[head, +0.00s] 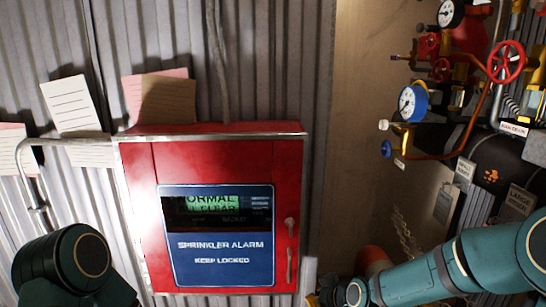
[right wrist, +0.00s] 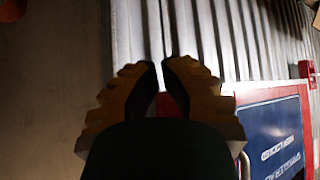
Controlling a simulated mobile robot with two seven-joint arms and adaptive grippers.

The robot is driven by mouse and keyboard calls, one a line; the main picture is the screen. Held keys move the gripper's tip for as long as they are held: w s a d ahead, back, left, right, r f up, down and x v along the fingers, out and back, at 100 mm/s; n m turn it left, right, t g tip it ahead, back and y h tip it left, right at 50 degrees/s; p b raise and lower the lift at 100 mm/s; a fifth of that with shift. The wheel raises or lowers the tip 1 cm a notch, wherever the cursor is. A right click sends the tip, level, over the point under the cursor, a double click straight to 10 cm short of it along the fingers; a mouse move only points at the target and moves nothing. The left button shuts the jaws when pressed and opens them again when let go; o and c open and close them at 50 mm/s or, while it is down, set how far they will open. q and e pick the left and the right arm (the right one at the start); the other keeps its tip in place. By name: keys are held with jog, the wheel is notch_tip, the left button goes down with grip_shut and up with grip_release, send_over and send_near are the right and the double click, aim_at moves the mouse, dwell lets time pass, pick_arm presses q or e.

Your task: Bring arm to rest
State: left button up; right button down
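My right arm (head: 440,272) comes in from the lower right in the head view, beside the cabinet. Its gripper is mostly cut off at the bottom edge there. In the right wrist view my right gripper (right wrist: 162,72) shows two dark and yellow fingers with tips close together and a narrow gap between them. A small red patch shows low between the fingers; I cannot tell whether it is held or behind them. A rounded teal part of my left arm (head: 70,265) shows at the lower left; its gripper is out of view.
A red sprinkler alarm cabinet (head: 285,200) with a blue panel (head: 220,270) hangs on the corrugated wall (head: 270,60). Its right-side handle (head: 289,260) is near my right arm. Gauges, a red valve wheel (head: 506,62) and pipes crowd the upper right. Paper notes (head: 70,105) hang left.

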jog(key=s+a+f+m+g+h, duration=0.1)
jog(key=s+f+m+g, duration=0.5)
jog(key=s+f, duration=1.3)
jog(key=s+m, duration=0.2)
jog(key=s, duration=0.1)
jog(key=shift+a+m, duration=0.2)
jog(key=shift+m, duration=0.1)
